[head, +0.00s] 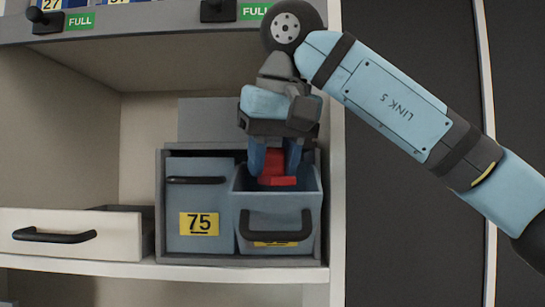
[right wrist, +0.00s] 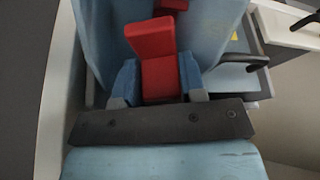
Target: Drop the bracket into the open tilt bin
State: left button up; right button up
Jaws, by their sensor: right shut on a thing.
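The red angled bracket (head: 277,181) is between the fingers of my right gripper (head: 274,160), which is shut on it. It also shows in the right wrist view (right wrist: 160,78), between the blue fingers. The open tilt bin (head: 311,218) is blue-grey with a black handle and leans out from its housing. The gripper points down over the bin's mouth, and the bracket's lower end is at or just inside the opening. The bin's floor is hidden. A small red piece (right wrist: 170,4) shows at the top of the wrist view; I cannot tell what it belongs to. My left gripper is not in view.
A closed bin labelled 75 (head: 199,232) stands left of the open one, in the same grey housing (head: 160,205). A white drawer (head: 75,222) sticks out at the left. Bins with FULL tags (head: 80,20) are above. The shelf's right side post (head: 337,200) is close to the open bin.

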jog(key=shift+s, duration=0.1)
jog(key=shift+a+f, duration=0.1)
jog(key=shift+f, duration=0.55)
jog(key=o, duration=0.6)
jog(key=shift+r, duration=0.1)
jog(key=shift+r, duration=0.35)
jog(key=v, duration=1.2)
jog(key=shift+r, duration=0.2)
